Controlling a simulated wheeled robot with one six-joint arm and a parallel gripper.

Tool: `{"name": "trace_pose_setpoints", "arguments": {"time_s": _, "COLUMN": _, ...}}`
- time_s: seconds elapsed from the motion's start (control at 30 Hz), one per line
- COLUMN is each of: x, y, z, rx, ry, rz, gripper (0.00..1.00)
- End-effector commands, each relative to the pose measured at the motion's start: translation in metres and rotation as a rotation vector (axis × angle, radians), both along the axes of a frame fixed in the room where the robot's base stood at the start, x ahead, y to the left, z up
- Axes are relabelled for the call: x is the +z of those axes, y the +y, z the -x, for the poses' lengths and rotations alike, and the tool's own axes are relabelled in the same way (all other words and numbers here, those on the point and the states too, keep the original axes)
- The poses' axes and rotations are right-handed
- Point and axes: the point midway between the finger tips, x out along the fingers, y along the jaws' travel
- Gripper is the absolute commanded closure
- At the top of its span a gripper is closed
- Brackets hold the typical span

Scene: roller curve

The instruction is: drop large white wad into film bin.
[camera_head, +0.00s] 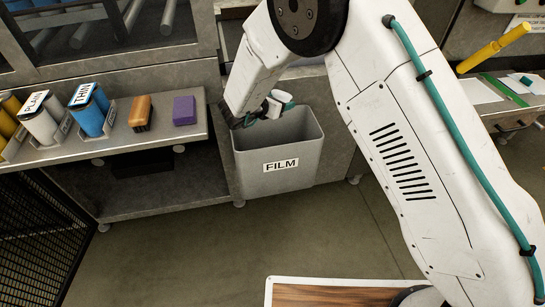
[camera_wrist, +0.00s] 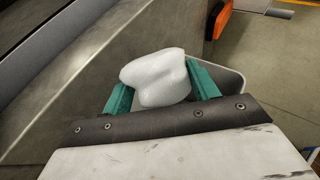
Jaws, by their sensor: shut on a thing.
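The film bin (camera_head: 277,166) is a grey open-topped bin with a FILM label, standing on the floor against the machine. In the wrist view, the teal fingers of my gripper (camera_wrist: 160,90) are shut on the large white wad (camera_wrist: 158,76), a smooth, lumpy white piece. The wad also shows partly in the head view (camera_head: 281,97), next to the teal fingertips. The bin's rim (camera_wrist: 236,78) shows behind the right finger. My arm hides part of the bin's surroundings.
A metal shelf (camera_head: 110,148) to the left of the bin holds blue, white and yellow rolls (camera_head: 90,108), an orange-brown brush (camera_head: 140,113) and a purple block (camera_head: 185,110). A yellow-handled tool (camera_head: 493,48) is at the upper right. The floor before the bin is clear.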

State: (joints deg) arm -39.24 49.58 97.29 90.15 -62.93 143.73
Motion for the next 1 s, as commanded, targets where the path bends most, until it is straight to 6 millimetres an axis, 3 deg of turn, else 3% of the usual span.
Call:
{"name": "trace_pose_setpoints", "arguments": {"time_s": 0.4, "x": -0.045, "y": -0.003, "z": -0.001, "rx": -0.001, "ry": 0.001, "rz": 0.001, "gripper": 0.62}}
{"name": "trace_pose_setpoints", "arguments": {"time_s": 0.8, "x": -0.052, "y": -0.002, "z": -0.001, "rx": -0.001, "ry": 0.000, "rz": 0.000, "gripper": 0.62}}
{"name": "trace_pose_setpoints", "arguments": {"time_s": 0.83, "x": -0.052, "y": -0.002, "z": -0.001, "rx": -0.001, "ry": 0.000, "rz": 0.000, "gripper": 0.38}}
{"name": "trace_pose_setpoints", "arguments": {"time_s": 0.9, "x": -0.052, "y": -0.002, "z": 0.000, "rx": 0.000, "ry": -0.001, "rz": -0.001, "gripper": 0.18}}
{"name": "trace_pose_setpoints", "arguments": {"time_s": 1.0, "x": -0.052, "y": -0.002, "z": 0.000, "rx": 0.000, "ry": -0.001, "rz": -0.001, "gripper": 0.15}}
